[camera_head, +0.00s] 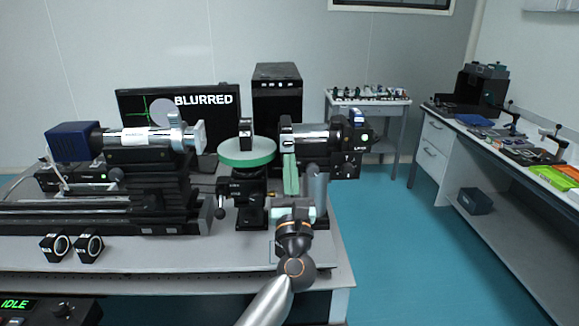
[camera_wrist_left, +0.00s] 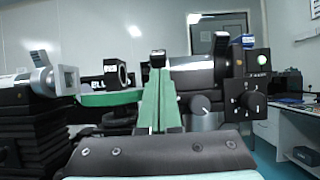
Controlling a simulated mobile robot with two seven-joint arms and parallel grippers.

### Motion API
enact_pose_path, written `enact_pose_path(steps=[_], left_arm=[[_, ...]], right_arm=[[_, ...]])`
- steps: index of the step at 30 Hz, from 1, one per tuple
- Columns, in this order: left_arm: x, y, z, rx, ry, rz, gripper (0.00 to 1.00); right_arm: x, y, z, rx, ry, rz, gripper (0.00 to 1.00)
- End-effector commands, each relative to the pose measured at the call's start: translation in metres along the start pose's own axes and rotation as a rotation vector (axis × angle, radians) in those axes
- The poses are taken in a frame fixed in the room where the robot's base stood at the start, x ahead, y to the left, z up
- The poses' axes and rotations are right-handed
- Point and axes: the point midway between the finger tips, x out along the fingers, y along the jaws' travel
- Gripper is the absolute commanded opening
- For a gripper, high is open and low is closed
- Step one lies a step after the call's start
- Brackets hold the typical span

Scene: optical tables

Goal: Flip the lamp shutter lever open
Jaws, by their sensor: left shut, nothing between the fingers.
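The lamp (camera_head: 345,150) is a black housing with a pale barrel at the right end of the bench. In the left wrist view the lamp (camera_wrist_left: 245,90) shows dials on its face. A blue-topped piece (camera_head: 357,117) stands on it, also seen in the wrist view (camera_wrist_left: 249,41), beside a dark slanted bar (camera_wrist_left: 222,44). I cannot tell for sure which is the shutter lever. My left gripper (camera_head: 290,157) is shut and empty, its green fingers upright before the barrel. In the wrist view its fingertips (camera_wrist_left: 158,72) are left of the dials. My right gripper is not in view.
A round green disc (camera_head: 246,152) on a black mount stands left of my fingers. A grey post (camera_head: 318,187) stands close to their right. A blue-ended instrument (camera_head: 75,142) fills the bench's left. A monitor (camera_head: 130,105) reads BLURRED. Open floor (camera_head: 390,240) lies to the right.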

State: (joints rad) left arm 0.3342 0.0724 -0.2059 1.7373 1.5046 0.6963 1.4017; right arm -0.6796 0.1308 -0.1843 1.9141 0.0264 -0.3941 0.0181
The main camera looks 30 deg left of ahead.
Motion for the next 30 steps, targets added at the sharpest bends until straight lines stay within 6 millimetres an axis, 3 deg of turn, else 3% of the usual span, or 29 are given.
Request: enact_pose_path(steps=[16, 21, 30], left_arm=[[-0.104, 0.0, -0.003, -0.001, 0.003, -0.001, 0.0], [-0.119, 0.0, -0.001, 0.0, 0.001, 0.0, 0.0], [-0.121, 0.0, 0.0, 0.0, 0.0, 0.0, 0.0]], right_arm=[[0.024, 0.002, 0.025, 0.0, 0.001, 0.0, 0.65], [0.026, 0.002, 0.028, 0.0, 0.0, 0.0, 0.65], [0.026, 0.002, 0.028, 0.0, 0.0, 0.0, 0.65]])
